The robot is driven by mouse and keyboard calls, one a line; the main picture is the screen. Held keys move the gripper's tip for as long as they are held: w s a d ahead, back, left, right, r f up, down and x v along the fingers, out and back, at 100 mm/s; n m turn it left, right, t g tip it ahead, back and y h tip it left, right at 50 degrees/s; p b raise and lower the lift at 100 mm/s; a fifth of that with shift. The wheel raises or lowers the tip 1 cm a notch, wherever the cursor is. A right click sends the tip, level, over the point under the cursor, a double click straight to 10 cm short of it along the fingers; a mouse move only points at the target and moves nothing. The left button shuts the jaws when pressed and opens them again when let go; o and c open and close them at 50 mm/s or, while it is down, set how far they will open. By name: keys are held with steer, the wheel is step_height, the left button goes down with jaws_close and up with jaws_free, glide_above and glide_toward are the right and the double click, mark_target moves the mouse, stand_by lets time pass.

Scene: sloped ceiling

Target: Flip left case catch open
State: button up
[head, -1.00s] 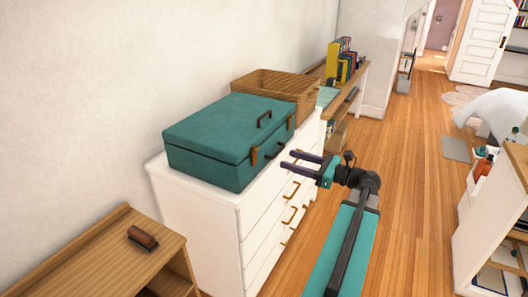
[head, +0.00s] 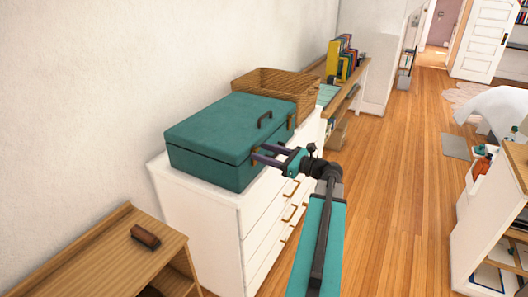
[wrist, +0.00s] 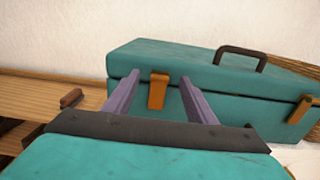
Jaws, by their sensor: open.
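The teal case (head: 225,140) lies closed on a white chest of drawers, with a dark handle on its lid. It also fills the upper part of the wrist view (wrist: 220,99). The left catch (wrist: 158,91) is an orange-brown tab lying flat against the case front across the lid seam. My gripper (head: 256,154) is open at the case front; in the wrist view its two fingers (wrist: 161,84) point at the case with the left catch between them. I cannot tell whether the fingers touch the case. The right catch (wrist: 300,110) sits farther right, clear of my fingers.
The white chest of drawers (head: 215,235) bears the case and a wicker basket (head: 262,80) behind it. A low wooden shelf (head: 100,250) with a brown brush-like item (head: 145,236) stands at the left. Open wooden floor (head: 385,210) lies to the right.

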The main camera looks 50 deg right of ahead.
steer(key=shift+w, duration=0.2)
jaws_close()
